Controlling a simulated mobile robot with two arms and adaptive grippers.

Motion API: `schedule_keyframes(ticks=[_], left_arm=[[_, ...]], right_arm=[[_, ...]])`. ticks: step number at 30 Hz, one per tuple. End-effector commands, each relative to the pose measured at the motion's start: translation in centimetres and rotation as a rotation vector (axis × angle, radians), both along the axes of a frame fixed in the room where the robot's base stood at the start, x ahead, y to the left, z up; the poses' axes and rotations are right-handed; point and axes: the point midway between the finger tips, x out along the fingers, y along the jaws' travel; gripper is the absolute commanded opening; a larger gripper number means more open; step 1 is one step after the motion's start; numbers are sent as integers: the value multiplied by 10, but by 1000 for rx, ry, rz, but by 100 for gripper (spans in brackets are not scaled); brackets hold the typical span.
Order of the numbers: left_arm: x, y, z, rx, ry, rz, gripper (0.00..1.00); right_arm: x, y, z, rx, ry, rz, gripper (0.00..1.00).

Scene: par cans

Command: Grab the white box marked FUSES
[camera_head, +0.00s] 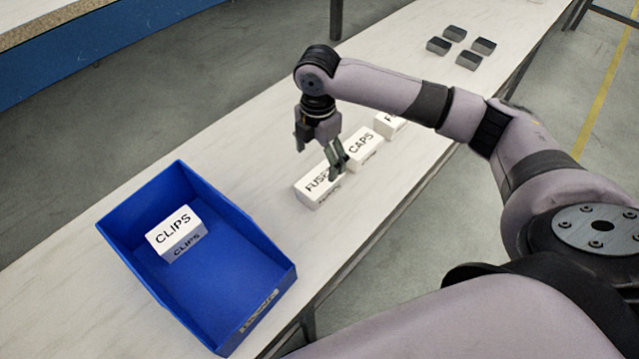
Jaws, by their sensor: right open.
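The white box marked FUSES (312,191) stands on the pale table, right of the blue bin. My right gripper (338,172) points down at the right end of this box and covers part of its lettering. Its fingers are open; I cannot tell whether they touch the box or hang just above it. My left gripper is not in view.
A white box marked CAPS (362,148) stands close behind the FUSES box. Another white box (388,126) behind it is partly hidden by my arm. A blue bin (118,232) holds a white CLIPS box (174,229). Several dark blocks (468,61) lie farther back.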

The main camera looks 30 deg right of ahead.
Motion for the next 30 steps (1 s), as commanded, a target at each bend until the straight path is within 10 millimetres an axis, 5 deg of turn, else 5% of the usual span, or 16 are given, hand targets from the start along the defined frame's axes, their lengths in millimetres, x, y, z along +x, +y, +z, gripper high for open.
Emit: schedule_keyframes(ticks=[7, 24, 30], left_arm=[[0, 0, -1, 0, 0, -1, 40], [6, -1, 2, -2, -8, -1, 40], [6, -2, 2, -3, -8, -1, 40]], right_arm=[[0, 0, -47, 0, 1, 0, 80], [0, -5, -107, -1, -1, 0, 80], [1, -5, -110, 0, -2, 0, 80]])
